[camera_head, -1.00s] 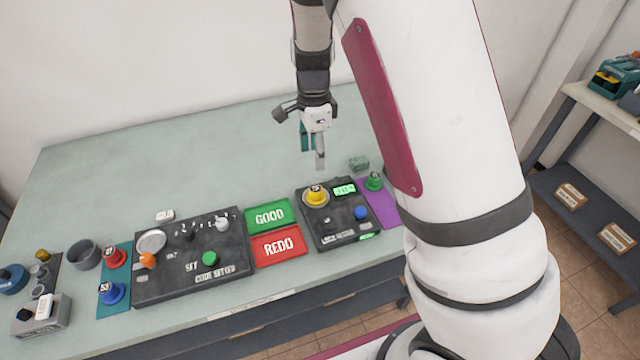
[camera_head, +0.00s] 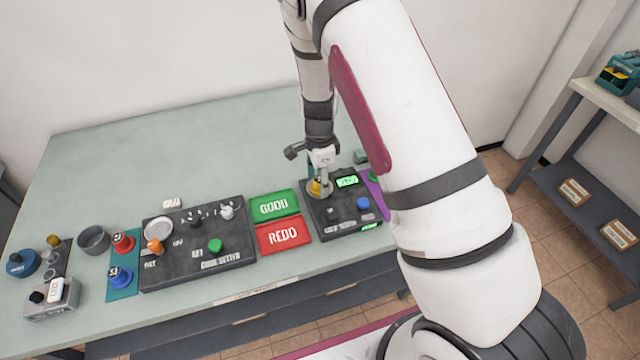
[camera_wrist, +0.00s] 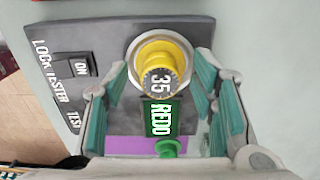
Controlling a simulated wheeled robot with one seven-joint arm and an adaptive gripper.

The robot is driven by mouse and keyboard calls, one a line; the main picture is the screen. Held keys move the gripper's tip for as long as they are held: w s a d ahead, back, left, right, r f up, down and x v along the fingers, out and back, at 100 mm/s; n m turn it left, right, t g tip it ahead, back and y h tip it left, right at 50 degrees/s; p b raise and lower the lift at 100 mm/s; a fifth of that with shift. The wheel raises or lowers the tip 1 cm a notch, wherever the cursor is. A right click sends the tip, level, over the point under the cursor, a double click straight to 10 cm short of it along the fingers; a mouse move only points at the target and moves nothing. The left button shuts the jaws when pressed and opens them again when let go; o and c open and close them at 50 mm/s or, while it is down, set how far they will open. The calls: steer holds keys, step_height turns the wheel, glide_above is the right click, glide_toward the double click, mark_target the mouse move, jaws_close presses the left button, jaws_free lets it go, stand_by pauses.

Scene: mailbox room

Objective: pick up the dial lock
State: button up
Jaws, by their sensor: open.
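The yellow dial lock (camera_wrist: 158,70) sits on a round seat on the dark lock tester panel (camera_wrist: 95,35). Its dark top dial reads 35 in the wrist view. In the head view the yellow lock (camera_head: 316,187) is partly hidden by my gripper (camera_head: 322,178), which points down over it. In the wrist view my gripper (camera_wrist: 160,92) is open, with one teal-padded finger on each side of the lock. I cannot tell whether either finger touches it. The tester's green screen reads REDO in the wrist view.
A green lock (camera_wrist: 168,148) stands on a purple mat close by. A blue button (camera_head: 363,202) is on the tester. Left of it lie the green GOOD tray (camera_head: 275,206), the red REDO tray (camera_head: 283,236) and the code setter panel (camera_head: 180,262).

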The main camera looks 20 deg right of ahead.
jaws_close()
steer(key=shift+r, duration=0.1)
stand_by(0.3)
